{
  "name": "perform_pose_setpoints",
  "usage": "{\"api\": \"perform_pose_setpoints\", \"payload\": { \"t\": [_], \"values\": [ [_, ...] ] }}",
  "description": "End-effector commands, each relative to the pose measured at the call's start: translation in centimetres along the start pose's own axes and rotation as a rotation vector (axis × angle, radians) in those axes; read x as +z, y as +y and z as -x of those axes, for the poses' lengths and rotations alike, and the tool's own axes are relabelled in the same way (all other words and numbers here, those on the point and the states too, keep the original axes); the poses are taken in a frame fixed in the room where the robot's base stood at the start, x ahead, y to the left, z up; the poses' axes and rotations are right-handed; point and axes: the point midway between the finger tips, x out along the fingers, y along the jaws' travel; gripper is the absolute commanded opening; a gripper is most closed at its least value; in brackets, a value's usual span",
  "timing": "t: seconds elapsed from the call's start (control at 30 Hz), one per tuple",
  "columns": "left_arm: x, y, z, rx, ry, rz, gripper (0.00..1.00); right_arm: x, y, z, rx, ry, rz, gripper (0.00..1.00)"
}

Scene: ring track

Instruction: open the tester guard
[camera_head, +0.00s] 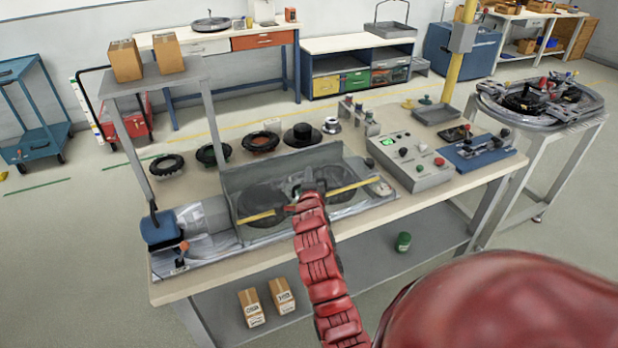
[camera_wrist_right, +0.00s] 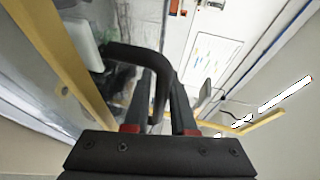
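The tester guard (camera_head: 356,187) is a see-through cover with a yellow-edged front, lying low over the tester on the workbench. Two dark round shapes show beneath it. My right gripper (camera_head: 310,192) is at the middle of the guard's front edge, at the end of my red arm. In the right wrist view, the black bent guard handle (camera_wrist_right: 127,52) runs down between the fingers of my right gripper (camera_wrist_right: 161,88), which look shut on it. The fingers hide part of the handle. My left gripper is not in view.
A control box (camera_head: 410,160) with a green display and buttons stands right of the tester. Several black rings and a black hub (camera_head: 302,134) lie behind it. A shelf with two cardboard boxes (camera_head: 126,60) rises at the left. A ring track (camera_head: 540,97) is at the right.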

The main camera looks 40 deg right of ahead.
Motion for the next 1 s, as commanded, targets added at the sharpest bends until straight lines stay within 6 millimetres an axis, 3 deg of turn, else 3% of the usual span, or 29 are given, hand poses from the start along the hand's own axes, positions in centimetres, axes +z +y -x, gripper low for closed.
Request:
{"api": "perform_pose_setpoints", "payload": {
  "t": [0.03,0.1,1.0],
  "values": [
    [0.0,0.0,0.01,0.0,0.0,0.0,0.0,0.0,0.01,0.0,0.0,0.0,0.0,0.13],
    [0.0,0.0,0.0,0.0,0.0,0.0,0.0,0.01,0.01,0.01,0.0,0.0,0.0,0.0],
    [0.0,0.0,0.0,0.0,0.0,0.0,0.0,0.02,0.08,0.02,0.001,0.0,0.0,0.0]
  ]
}}
